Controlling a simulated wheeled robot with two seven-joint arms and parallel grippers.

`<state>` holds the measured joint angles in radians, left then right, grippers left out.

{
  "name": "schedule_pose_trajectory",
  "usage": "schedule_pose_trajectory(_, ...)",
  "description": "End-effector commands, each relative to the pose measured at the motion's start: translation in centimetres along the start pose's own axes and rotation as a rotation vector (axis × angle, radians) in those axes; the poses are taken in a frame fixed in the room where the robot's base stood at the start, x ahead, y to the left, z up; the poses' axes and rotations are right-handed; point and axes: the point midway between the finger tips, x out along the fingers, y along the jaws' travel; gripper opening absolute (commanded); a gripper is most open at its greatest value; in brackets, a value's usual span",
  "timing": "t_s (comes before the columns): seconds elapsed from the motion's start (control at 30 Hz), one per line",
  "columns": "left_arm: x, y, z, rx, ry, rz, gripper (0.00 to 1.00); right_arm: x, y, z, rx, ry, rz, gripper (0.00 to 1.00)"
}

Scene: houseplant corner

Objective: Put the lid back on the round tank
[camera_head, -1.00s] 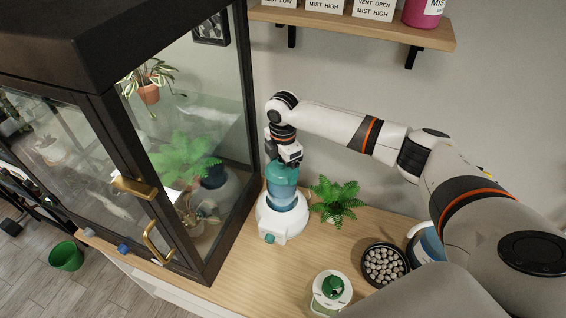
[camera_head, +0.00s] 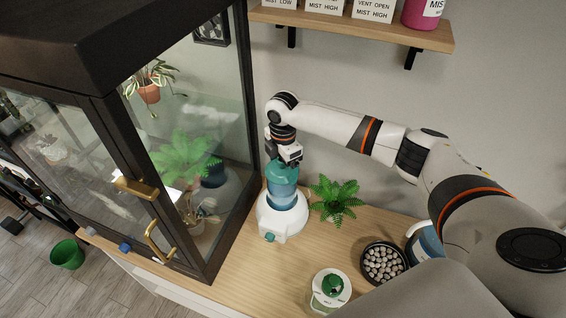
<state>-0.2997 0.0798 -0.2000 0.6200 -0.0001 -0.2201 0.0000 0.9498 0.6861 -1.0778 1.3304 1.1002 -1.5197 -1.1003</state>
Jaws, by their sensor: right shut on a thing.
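The round tank (camera_head: 287,200) is translucent blue and stands upright in a white base (camera_head: 285,223) with a small teal knob in front. The teal lid (camera_head: 281,174) is right at the top of the tank, and I cannot tell whether it is fully seated or just above. My right gripper (camera_head: 284,162) points down from above and is shut on the lid. Its fingertips are partly hidden by the gripper body. My left gripper is not in view.
A glass cabinet (camera_head: 222,268) with a dark frame stands close on the left. A small fern (camera_head: 338,193) is just right of the tank. A bowl of pebbles (camera_head: 384,262) and a green-capped bottle (camera_head: 331,287) stand nearer. Bare wood (camera_head: 262,262) lies in front of the base.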

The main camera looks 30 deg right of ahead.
Motion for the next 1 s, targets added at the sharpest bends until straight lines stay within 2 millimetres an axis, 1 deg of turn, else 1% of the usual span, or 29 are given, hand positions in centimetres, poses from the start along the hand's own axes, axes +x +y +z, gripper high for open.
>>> schedule_pose_trajectory(0.27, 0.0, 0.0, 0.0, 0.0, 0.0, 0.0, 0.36, 0.0, 0.0, 0.0, 0.0, 0.0, 0.0, 0.64)
schedule_pose_trajectory(0.3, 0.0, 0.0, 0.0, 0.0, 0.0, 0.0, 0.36, 0.0, 0.0, 0.0, 0.0, 0.0, 0.0, 0.89)
schedule_pose_trajectory(0.37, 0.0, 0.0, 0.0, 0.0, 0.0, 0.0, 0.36, 0.0, 0.0, 0.0, 0.0, 0.0, 0.0, 0.99)
schedule_pose_trajectory(0.77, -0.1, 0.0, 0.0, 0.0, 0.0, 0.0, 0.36, -0.1, 0.0, 0.0, 0.0, 0.0, 0.0, 1.0)
schedule_pose_trajectory(1.0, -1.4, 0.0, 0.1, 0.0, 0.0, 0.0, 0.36, -1.3, 0.0, 0.0, 0.0, -0.001, 0.0, 1.0)
